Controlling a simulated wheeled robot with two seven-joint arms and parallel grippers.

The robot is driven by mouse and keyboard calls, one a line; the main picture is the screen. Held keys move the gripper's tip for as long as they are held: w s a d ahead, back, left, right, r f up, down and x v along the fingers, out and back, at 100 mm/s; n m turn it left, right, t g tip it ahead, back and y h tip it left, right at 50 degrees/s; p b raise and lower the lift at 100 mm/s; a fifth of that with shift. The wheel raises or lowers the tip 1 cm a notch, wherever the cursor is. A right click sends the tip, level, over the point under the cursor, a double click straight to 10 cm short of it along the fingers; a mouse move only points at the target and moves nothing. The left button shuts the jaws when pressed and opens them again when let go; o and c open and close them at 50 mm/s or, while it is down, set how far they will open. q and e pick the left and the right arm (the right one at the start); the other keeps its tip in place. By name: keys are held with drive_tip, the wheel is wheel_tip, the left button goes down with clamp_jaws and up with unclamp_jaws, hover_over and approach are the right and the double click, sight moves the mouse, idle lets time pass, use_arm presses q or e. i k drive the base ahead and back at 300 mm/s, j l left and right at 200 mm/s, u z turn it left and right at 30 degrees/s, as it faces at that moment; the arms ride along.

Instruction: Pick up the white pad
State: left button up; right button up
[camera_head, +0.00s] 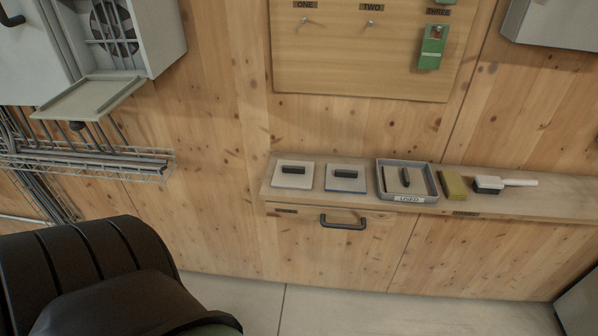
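A flat square white pad (292,175) with a black handle on top lies at the left end of the narrow wooden ledge. A similar pale pad with a blue lower edge (346,179) and a black handle lies just right of it. A third, beige-looking pad (416,184) with a dark handle lies in a grey tray (434,190) labelled USED. Neither of my grippers is in view.
Right of the tray are a yellow sponge (453,184) and a white-handled brush (504,183). Below the ledge is a dark drawer handle (343,222). Above hangs a wooden board (350,60) with hooks and a green tag (432,48). An open grey box (140,40) is upper left.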

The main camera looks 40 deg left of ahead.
sight(288, 174)
drive_tip(key=u, duration=1.3)
